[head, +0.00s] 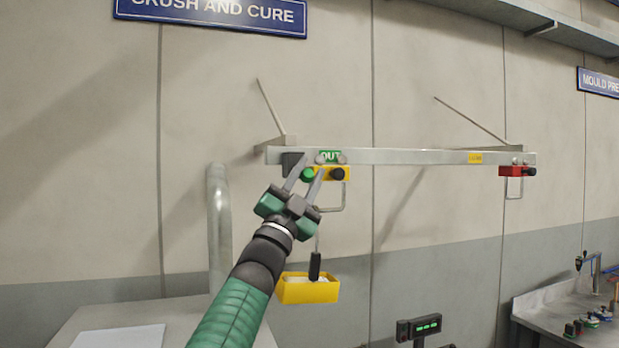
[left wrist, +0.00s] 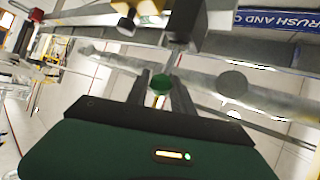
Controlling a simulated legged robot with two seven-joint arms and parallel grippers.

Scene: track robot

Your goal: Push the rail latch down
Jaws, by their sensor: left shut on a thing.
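My left gripper (head: 309,172) reaches up from below to the left part of a horizontal metal rail (head: 420,156). Its two fingers stand on either side of a green round knob (head: 308,174) and are shut on it. The green knob also shows between the fingers in the left wrist view (left wrist: 160,84). Beside the knob is a yellow block (head: 326,172) with a black knob (head: 338,174) under the rail. A dark block (head: 291,164) sits just left of the fingers on the rail. I cannot tell which part is the latch. My right gripper is not in view.
A yellow tray (head: 308,291) hangs below the yellow block, close to my left forearm. A red block (head: 516,171) with a black knob sits at the rail's right end. A grey vertical pipe (head: 219,230) stands left of my arm. The wall between the rail ends is clear.

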